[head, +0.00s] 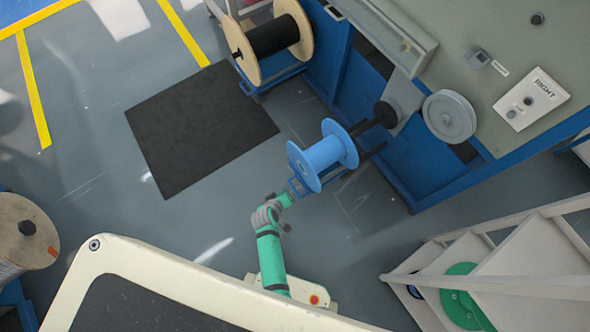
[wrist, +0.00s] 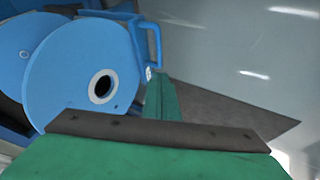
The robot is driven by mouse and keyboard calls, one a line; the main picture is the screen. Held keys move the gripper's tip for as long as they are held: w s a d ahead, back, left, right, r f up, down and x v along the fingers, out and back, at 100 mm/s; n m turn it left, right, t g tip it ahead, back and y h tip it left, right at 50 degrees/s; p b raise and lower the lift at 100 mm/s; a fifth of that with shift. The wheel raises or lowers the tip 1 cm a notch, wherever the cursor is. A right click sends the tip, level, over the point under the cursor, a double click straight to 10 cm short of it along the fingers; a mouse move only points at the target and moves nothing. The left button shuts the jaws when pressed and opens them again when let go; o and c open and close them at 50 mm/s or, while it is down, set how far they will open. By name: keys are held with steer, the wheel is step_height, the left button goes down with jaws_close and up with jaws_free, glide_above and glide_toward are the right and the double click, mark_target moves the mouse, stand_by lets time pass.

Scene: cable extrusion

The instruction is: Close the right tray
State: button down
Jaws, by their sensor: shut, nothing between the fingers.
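The right tray appears to be the blue frame pulled out from the machine under a blue spool (head: 322,157). Its blue handle (head: 296,187) shows at the spool's near side, and most of the tray is hidden by the spool. In the wrist view the tubular blue handle (wrist: 156,42) stands just beyond my green fingers, right of the large blue spool flange (wrist: 80,75). My gripper (head: 289,198) is shut and empty, close to the handle; it also shows in the wrist view (wrist: 158,80). I cannot tell whether it touches the handle.
A blue machine (head: 425,165) has a box marked RIGHT (head: 532,98) on top. Another tray (head: 270,78) bears a black-wound spool (head: 272,38). A dark mat (head: 200,128) lies on open floor left. A white rack (head: 510,265) stands at lower right.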

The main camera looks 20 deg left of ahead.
mark_target(293, 186)
steer(key=x, duration=0.9)
steer(key=shift+w, duration=0.1)
steer(key=shift+w+d+r, duration=0.15)
steer(key=shift+w+d, duration=1.1)
steer(key=shift+w, duration=0.1)
steer(key=shift+w, duration=0.1)
